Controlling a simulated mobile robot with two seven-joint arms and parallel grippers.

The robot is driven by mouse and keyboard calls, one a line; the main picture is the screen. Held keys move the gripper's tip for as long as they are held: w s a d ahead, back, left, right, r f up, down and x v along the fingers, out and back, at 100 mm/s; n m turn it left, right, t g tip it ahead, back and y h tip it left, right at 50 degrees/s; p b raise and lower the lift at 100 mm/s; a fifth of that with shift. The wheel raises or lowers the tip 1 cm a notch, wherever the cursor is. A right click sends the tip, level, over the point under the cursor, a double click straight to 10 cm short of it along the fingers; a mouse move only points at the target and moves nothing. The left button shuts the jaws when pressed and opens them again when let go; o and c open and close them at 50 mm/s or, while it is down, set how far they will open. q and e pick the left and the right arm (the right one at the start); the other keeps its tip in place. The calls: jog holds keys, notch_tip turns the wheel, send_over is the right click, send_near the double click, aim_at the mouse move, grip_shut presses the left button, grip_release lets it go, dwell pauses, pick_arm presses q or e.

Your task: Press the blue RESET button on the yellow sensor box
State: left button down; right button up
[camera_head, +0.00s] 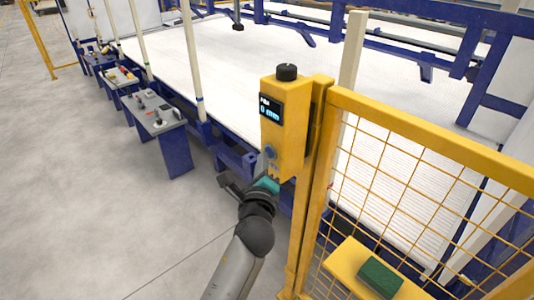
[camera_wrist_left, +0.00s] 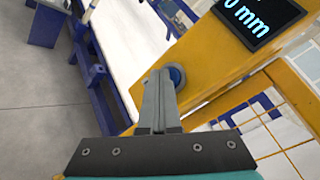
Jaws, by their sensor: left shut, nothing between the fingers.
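The yellow sensor box (camera_head: 290,112) is mounted on a yellow post in the head view, with a black knob on top and a display whose last part reads 0 mm. The blue button (camera_head: 270,151) is low on its front face. The button also shows in the left wrist view (camera_wrist_left: 178,76), partly covered by my fingers. My left gripper (camera_head: 266,156) is shut and empty, its fingertips at the button's lower left edge in the head view. I cannot tell whether they touch it. My right gripper is not in view.
A yellow mesh fence (camera_head: 420,180) stands right of the box. A green block (camera_head: 380,277) sits on a yellow ledge below it. A white conveyor bed (camera_head: 255,55) with blue framing lies behind. Control stands (camera_head: 158,113) are at left. The grey floor at left is clear.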

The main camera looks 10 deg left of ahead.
pick_arm(q)
jog(key=shift+s+a+p, duration=0.45)
jog(key=shift+s+a, duration=0.05)
jog(key=shift+s, duration=0.1)
jog(key=shift+s+a+p, duration=0.45)
jog(key=shift+s+a, duration=0.35)
jog(key=shift+s, duration=0.2)
jog(key=shift+s+a+p, duration=0.45)
jog(key=shift+s+a, duration=0.3)
jog(key=shift+s, duration=0.25)
jog(key=shift+f, duration=0.1)
